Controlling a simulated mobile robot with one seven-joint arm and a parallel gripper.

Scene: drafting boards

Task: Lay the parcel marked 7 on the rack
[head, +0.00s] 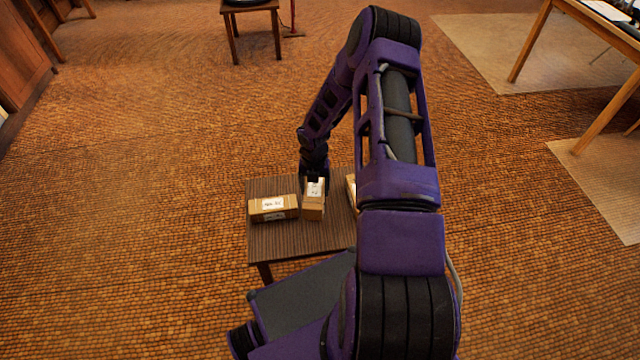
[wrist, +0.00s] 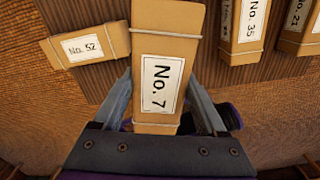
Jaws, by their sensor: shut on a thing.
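The parcel marked No. 7 (wrist: 162,52) is a brown box with a white label and a string around it. It stands out in the middle of the wrist view, between the two fingers. In the head view the parcel (head: 313,211) is at the small dark table, under my arm. My gripper (wrist: 160,100) is shut on it, one finger on each long side. In the head view my gripper (head: 314,180) is partly hidden by the parcel and wrist. I cannot tell whether the parcel touches the tabletop. No rack can be made out for certain.
The slatted table (head: 300,241) also bears parcel No. 52 (wrist: 88,47), left of the held one, which shows in the head view (head: 273,208). Parcels No. 35 (wrist: 243,30) and No. 21 (wrist: 299,28) lie to the right. Another table (head: 250,8) stands at the back.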

